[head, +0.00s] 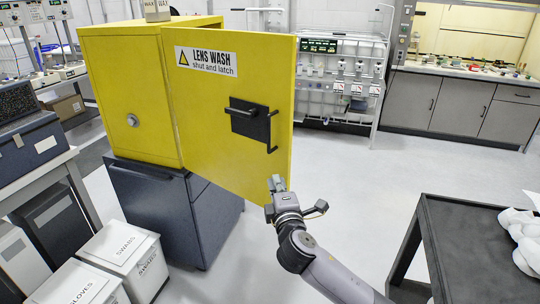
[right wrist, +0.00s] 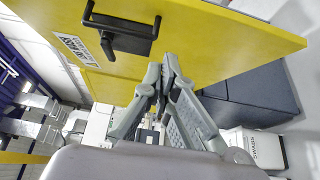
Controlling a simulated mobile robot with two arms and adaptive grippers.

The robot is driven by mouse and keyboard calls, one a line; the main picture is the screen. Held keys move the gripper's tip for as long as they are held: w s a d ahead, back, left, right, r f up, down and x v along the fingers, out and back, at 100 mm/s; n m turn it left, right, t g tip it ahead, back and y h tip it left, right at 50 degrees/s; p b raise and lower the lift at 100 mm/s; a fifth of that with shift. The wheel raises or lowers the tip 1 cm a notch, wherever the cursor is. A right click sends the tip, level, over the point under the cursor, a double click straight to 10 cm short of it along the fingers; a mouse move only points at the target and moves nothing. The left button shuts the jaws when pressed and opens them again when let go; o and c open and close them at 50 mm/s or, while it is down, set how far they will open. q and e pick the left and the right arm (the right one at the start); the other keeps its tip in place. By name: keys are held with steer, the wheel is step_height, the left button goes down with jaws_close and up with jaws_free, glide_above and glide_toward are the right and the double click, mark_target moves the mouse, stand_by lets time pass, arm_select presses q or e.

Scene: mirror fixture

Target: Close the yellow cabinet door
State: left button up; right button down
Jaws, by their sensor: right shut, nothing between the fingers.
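The yellow cabinet (head: 128,100) stands on a dark blue base cabinet. Its yellow door (head: 215,150) stands open, its free edge swung out to the right past the cabinet body. The door's outer face carries a "LENS WASH shut and latch" label (head: 206,61) and a black handle (head: 250,121). My right gripper (head: 276,183) is shut and empty by the door's lower right corner. In the right wrist view, the fingertips (right wrist: 161,70) overlap the door's lower part (right wrist: 215,50); I cannot tell whether they touch it. My left gripper is out of view.
The dark blue base (head: 160,205) stands beneath the cabinet. White bins (head: 125,250) stand on the floor at lower left. A dark table (head: 475,240) is at lower right. A white rack (head: 340,85) stands behind. Floor (head: 350,165) is clear right of the door.

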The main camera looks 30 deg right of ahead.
steer(key=p, duration=0.2)
glide_toward(276, 150)
steer(key=w+a, duration=0.2)
steer(key=d, duration=0.1)
steer(key=w+d+p, duration=0.1)
steer(key=w+d, duration=0.1)
steer(key=d, duration=0.1)
steer(key=shift+p, duration=0.4)
steer(key=shift+w, duration=0.15)
